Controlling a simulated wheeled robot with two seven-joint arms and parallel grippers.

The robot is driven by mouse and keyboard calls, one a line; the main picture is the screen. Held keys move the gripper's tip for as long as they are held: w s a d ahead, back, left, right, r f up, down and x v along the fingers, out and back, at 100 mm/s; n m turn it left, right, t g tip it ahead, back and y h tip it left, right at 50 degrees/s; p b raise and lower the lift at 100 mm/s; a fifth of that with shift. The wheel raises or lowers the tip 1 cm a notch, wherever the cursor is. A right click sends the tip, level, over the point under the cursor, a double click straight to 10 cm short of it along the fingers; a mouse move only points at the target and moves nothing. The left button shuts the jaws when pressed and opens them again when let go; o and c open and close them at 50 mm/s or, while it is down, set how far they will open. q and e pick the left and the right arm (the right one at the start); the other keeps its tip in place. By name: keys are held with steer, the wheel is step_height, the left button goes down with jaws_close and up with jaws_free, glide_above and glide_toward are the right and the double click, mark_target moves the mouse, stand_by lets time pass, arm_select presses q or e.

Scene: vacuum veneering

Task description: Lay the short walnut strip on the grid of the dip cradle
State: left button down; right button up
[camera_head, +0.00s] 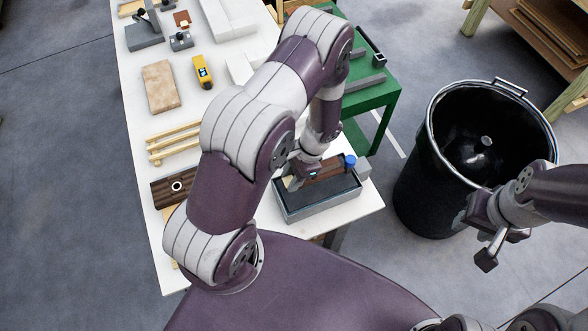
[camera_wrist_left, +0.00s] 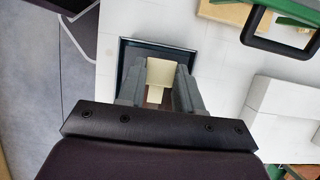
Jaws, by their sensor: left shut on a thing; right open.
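My left gripper (camera_head: 293,180) is shut over the near left part of a grey tray (camera_head: 318,211) with a dark inside. In the left wrist view its fingers (camera_wrist_left: 158,98) close on a cream-coloured piece (camera_wrist_left: 160,72), with a little brown below it. A brown strip-like piece (camera_head: 328,169), perhaps the short walnut strip, shows beside the gripper at the tray's far side; I cannot tell whether it is held or resting. The cradle's grid cannot be made out. My right gripper (camera_head: 488,249) is open and empty, to the right, near the black bin.
A blue-topped item (camera_head: 350,162) stands by the tray's far side. The white table (camera_head: 136,98) also holds pale wooden strips (camera_head: 172,142), a dark brown board (camera_head: 172,191) with a white ring, a tan block (camera_head: 159,86) and a yellow device (camera_head: 203,72). A black bin (camera_head: 415,185) stands right.

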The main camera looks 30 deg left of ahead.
arm_select(q)
steer(key=shift+s+a, duration=0.1)
steer(key=shift+s, duration=0.25)
steer(key=shift+s+a, duration=0.1)
steer(key=shift+f+b, duration=0.6)
steer(key=shift+f, duration=0.05)
steer(key=f+b, duration=0.3)
steer(key=f, duration=0.1)
steer(key=shift+w+f, duration=0.15)
steer(key=shift+w, duration=0.05)
arm_select(e)
steer(key=f, duration=0.4)
steer(key=shift+s+a+f, duration=0.2)
steer(key=shift+s+f, duration=0.1)
steer(key=shift+s, duration=0.1)
arm_select(q)
steer(key=shift+f+b, duration=0.15)
steer(key=shift+b, duration=0.25)
arm_select(e)
steer(key=shift+f, duration=0.15)
arm_select(q)
steer(key=c, duration=0.7)
jaws_free()
